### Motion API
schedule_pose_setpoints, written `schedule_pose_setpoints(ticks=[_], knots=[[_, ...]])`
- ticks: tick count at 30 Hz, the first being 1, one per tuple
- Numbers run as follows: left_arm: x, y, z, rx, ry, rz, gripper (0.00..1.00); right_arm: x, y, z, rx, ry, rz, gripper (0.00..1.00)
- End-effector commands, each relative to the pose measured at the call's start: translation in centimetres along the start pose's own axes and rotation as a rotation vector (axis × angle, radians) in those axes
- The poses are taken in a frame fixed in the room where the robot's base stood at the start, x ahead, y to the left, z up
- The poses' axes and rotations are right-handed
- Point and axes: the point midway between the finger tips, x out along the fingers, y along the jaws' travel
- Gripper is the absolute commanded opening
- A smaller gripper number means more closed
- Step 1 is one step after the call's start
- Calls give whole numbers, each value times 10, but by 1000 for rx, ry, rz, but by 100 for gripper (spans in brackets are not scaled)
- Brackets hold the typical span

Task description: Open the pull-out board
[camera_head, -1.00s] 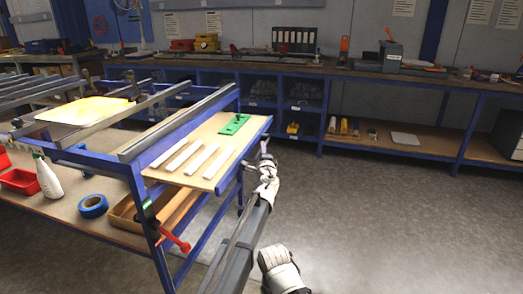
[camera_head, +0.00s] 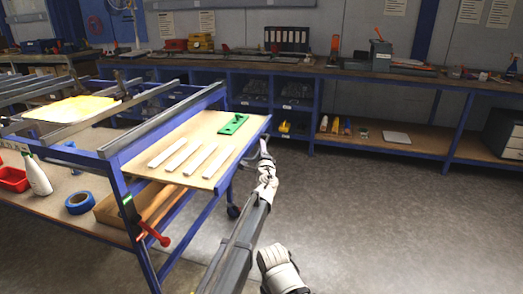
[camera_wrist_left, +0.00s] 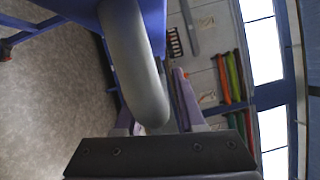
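The pull-out board (camera_head: 205,128) is a light wooden panel at the right end of the blue-framed workbench (camera_head: 115,150). It sticks out from under the end rail. Several white strips (camera_head: 183,160) and a green piece (camera_head: 233,124) lie on it. My left gripper (camera_head: 262,152) is at the board's outer right edge. In the left wrist view a thick grey curved handle (camera_wrist_left: 135,60) runs down between the fingers of my left gripper (camera_wrist_left: 155,122), which appears shut on it. The dark gripper body hides the handle's lower end.
A white bottle (camera_head: 38,178), a red bin (camera_head: 13,179) and blue tape (camera_head: 80,202) are on the workbench's lower shelf. A red clamp handle (camera_head: 153,235) sticks out at its front leg. A long blue bench (camera_head: 330,70) lines the wall. The floor (camera_head: 390,220) at right is clear.

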Motion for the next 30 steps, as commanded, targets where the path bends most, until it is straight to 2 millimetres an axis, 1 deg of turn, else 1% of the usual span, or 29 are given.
schedule_pose_setpoints(ticks=[2,9,14,17,25,27,30], knots=[[0,0,0,0,-1,0,47,0,0,0,0,0,0,50],[0,0,0,1,-1,0,47,0,0,0,0,0,0,50],[-8,0,0,1,-1,0,47,1,0,0,0,0,0,50],[-20,0,1,1,0,0,47,2,0,0,0,0,0,50],[-64,1,1,1,0,0,47,5,0,0,0,0,1,50],[-73,1,1,0,0,0,47,6,0,0,0,0,1,50],[-79,0,0,0,0,0,47,6,0,0,0,0,1,50]])
